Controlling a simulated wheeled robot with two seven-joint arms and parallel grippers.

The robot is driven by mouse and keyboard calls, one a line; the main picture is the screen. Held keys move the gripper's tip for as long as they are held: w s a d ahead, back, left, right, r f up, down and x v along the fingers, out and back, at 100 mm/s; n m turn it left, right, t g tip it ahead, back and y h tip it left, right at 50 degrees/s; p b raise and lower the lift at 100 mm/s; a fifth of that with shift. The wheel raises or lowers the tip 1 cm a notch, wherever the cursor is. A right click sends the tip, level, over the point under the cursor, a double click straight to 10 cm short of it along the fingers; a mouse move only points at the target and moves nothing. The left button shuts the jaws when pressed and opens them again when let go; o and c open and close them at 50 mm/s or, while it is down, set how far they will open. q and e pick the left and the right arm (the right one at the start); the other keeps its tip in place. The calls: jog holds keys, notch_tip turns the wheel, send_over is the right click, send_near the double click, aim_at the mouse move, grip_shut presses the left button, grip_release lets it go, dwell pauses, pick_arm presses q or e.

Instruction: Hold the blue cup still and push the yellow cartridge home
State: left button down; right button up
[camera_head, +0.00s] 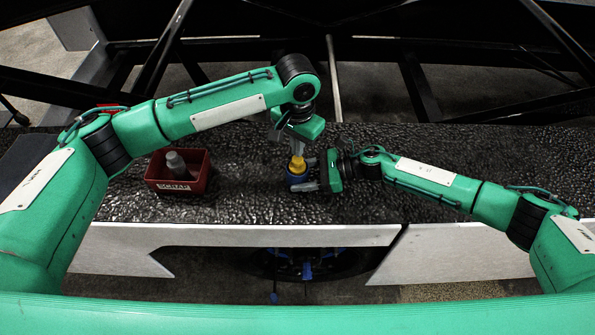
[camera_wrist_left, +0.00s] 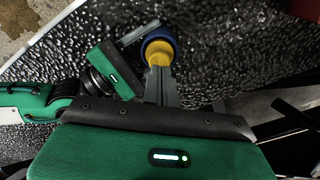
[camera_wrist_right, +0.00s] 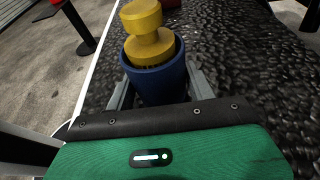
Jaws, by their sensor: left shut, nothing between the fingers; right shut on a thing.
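The blue cup (camera_head: 298,178) stands upright on the black belt, and it fills the middle of the right wrist view (camera_wrist_right: 158,80). The yellow cartridge (camera_head: 297,163) sits in the mouth of the cup, with its knob and collar above the rim (camera_wrist_right: 146,32). My right gripper (camera_head: 306,186) is shut on the blue cup, one finger on each side. My left gripper (camera_head: 298,150) is shut and empty, pointing down just above the cartridge. In the left wrist view its fingertips (camera_wrist_left: 160,72) are close to the cartridge (camera_wrist_left: 159,56); I cannot tell if they touch.
A red bin (camera_head: 178,186) with a grey piece (camera_head: 176,163) in it stands on the belt (camera_head: 245,200) to the left. The belt's pale front edge (camera_head: 230,235) runs along the near side. Dark frame bars cross behind the belt. The belt between bin and cup is clear.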

pick_arm(q)
notch_tip(320, 180, up, 13)
dwell(0.6)
dwell(0.5)
pick_arm(e)
jog(key=o, duration=0.8)
jog(key=shift+o, duration=0.2)
jog(key=shift+d, duration=0.15)
jog(key=v, duration=1.1)
jog(key=shift+d+r, duration=0.15)
jog(key=shift+d, duration=0.2)
